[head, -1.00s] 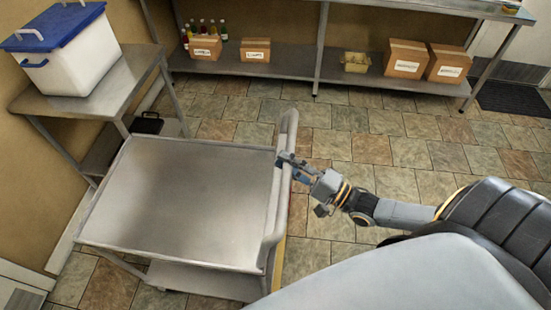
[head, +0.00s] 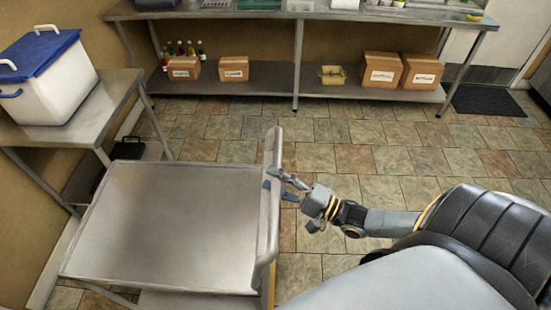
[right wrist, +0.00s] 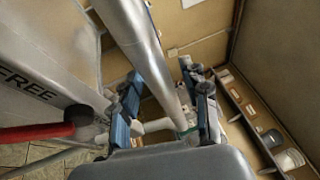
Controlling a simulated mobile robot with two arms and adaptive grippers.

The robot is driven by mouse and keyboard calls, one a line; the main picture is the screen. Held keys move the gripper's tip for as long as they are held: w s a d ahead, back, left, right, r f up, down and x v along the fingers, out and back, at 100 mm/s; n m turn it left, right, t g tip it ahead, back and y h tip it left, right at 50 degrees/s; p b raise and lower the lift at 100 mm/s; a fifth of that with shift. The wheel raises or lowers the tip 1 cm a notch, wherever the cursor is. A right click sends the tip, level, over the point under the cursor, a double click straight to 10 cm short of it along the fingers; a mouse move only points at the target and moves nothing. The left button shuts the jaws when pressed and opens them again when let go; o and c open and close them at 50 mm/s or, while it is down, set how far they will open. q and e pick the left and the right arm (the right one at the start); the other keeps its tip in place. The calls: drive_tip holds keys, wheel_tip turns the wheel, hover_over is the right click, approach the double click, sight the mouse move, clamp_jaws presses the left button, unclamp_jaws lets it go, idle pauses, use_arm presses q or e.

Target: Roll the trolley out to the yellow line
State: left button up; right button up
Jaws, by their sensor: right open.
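The trolley (head: 185,225) has a bare flat steel top and a pale upright handle (head: 270,225) along its right side. My right gripper (head: 279,182) is at the handle, level with its middle. In the right wrist view the handle bar (right wrist: 142,40) runs between the two spread fingers of the right gripper (right wrist: 167,100), with the jaws open around it. A small yellow strip (head: 270,287) shows low beside the handle; I cannot tell whether it is the yellow line. My left gripper is out of view.
A steel side table (head: 95,110) with a blue-lidded white bin (head: 50,80) stands left of the trolley. A long steel shelf (head: 265,75) with cardboard boxes (head: 383,69) runs along the back. Tiled floor (head: 370,160) is open to the right. A dark mat (head: 487,100) lies at far right.

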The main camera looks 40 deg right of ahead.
drive_tip(key=v, duration=1.2)
drive_tip(key=shift+w+f, duration=0.1)
drive_tip(key=shift+f, duration=0.05)
